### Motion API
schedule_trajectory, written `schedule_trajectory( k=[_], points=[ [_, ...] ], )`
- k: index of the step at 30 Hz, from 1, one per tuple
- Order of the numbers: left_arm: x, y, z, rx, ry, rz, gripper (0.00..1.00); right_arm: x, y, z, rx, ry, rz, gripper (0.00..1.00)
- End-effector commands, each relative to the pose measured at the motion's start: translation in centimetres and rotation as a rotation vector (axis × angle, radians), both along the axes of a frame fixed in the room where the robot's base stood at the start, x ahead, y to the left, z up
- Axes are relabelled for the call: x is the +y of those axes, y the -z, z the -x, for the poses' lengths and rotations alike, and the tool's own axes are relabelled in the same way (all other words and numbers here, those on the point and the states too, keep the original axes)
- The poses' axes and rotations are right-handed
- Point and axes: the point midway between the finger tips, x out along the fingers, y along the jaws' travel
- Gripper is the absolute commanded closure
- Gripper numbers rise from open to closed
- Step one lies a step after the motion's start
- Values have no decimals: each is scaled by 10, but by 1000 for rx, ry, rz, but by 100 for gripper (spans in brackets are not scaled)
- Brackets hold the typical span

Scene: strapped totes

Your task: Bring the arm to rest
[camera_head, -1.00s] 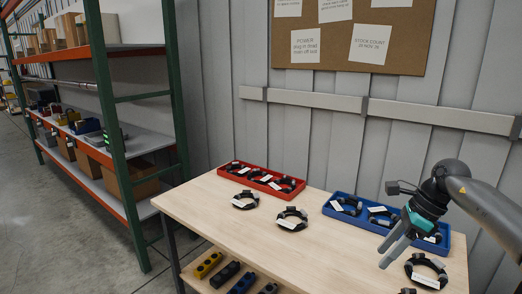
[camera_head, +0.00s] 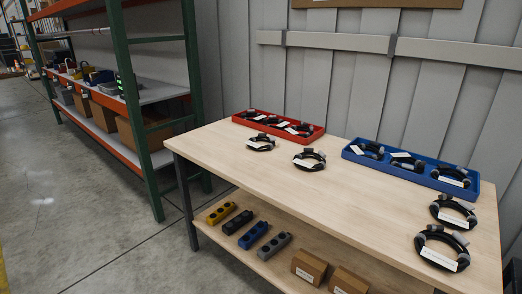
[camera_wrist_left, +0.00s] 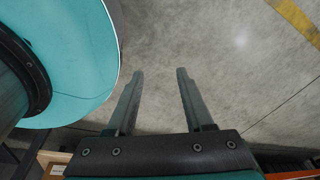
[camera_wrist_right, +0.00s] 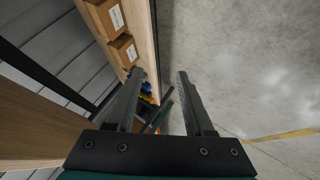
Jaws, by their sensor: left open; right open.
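My left gripper (camera_wrist_left: 158,95) is open and empty in the left wrist view, above bare concrete floor. My right gripper (camera_wrist_right: 162,95) is open and empty in the right wrist view, out beside the table's edge, with floor under one finger. Neither gripper shows in the head view. The wooden table (camera_head: 270,180) carries a red tray (camera_head: 318,134) and a blue tray (camera_head: 472,192), each holding black cable coils. More labelled coils lie on the bare tabletop, such as one at the front right (camera_head: 461,250).
The table's lower shelf (camera_head: 262,268) holds several small button boxes (camera_head: 253,235) and two cardboard boxes (camera_head: 310,266). A green and orange rack (camera_head: 140,110) stands at the left. The floor (camera_head: 90,215) between is clear.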

Motion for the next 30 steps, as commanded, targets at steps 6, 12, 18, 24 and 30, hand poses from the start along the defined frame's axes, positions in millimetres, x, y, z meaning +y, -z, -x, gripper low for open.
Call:
schedule_trajectory(
  k=[6,12,18,24,30],
  points=[
    [2,22,-11,-18,-2,-1,48,4,92,140,336,382,-144,47],
    [2,31,-14,-24,-3,-1,48,14,124,225,521,596,-204,47],
    [2,31,-14,-24,-3,-2,48,16,126,234,541,620,-211,47],
    [2,31,-14,-24,-3,-2,48,16,126,234,541,620,-211,47],
    [2,31,-14,-24,-3,-2,48,16,126,234,541,620,-211,47]
  ],
)
